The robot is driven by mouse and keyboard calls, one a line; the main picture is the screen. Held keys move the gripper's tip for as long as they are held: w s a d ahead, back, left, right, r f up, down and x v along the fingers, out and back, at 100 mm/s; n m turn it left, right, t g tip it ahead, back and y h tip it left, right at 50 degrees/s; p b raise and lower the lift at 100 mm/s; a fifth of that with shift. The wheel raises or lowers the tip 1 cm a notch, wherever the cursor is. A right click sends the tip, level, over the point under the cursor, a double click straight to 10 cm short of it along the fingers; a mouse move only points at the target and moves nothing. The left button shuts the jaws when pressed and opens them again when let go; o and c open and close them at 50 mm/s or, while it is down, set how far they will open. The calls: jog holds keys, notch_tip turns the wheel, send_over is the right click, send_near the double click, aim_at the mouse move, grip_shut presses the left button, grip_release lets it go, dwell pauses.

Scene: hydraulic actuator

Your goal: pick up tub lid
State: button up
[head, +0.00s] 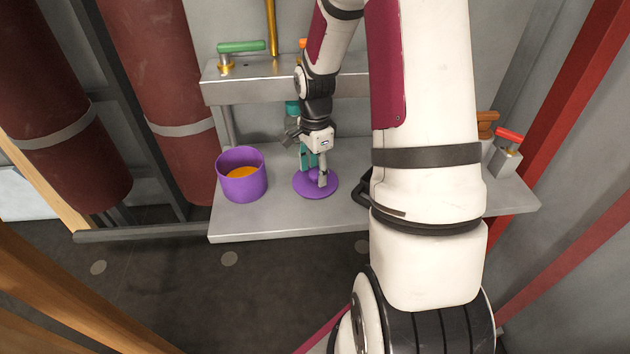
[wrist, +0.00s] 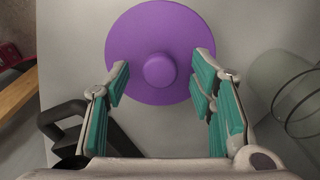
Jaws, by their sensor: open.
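The purple tub lid (head: 303,187) lies flat on the grey shelf, to the right of the purple tub. In the wrist view the lid (wrist: 160,30) is a round disc with a round knob (wrist: 159,70) at its middle. My gripper (head: 313,175) is over the lid, pointing down. In the wrist view my open gripper (wrist: 160,75) has its teal-padded fingers on either side of the knob, with a gap on both sides. I cannot tell whether the fingertips touch the disc. The purple tub (head: 242,188) stands upright and open, with orange contents (head: 242,173).
The grey shelf (head: 280,222) has bare room in front of the lid. A raised ledge behind carries a green-handled valve (head: 241,48). A red-handled valve (head: 508,145) stands at the right end. A dark handle-like object (wrist: 62,120) is left of the fingers in the wrist view.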

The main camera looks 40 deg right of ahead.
jog(key=shift+f, duration=0.25)
grip_shut()
jog(key=shift+r, duration=0.15)
